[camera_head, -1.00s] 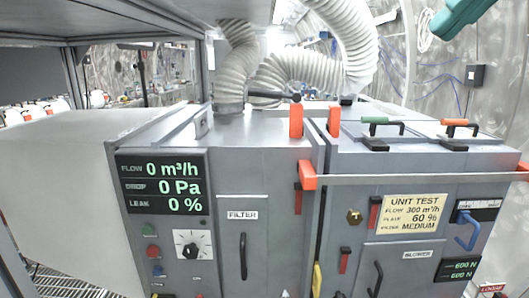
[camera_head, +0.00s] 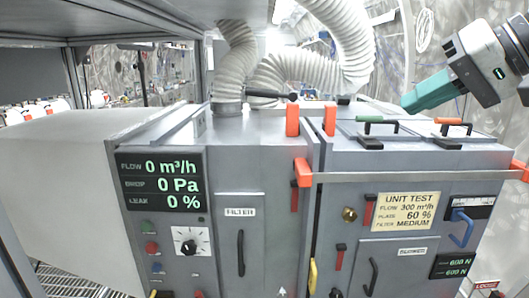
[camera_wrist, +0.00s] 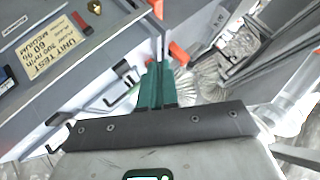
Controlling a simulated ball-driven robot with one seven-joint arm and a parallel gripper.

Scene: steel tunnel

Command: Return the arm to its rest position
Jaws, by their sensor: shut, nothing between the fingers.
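My gripper (camera_head: 407,105) shows at the upper right of the head view, its teal fingers pointing down and to the left. It hangs above the right part of the grey cabinet (camera_head: 260,150), near the green handle (camera_head: 377,121) and the orange handle (camera_head: 453,122), apparently clear of them. In the wrist view the two teal fingers of my gripper (camera_wrist: 158,68) lie together with nothing between them. The cabinet front and the yellow test label (camera_wrist: 57,48) appear there at the upper left.
White corrugated hoses (camera_head: 300,70) rise from the cabinet top. An orange-ended bar (camera_head: 410,178) runs across the cabinet front. Upright orange tabs (camera_head: 292,120) stand at the top edge. A metal frame post (camera_head: 72,80) stands at the left. Open air surrounds my gripper.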

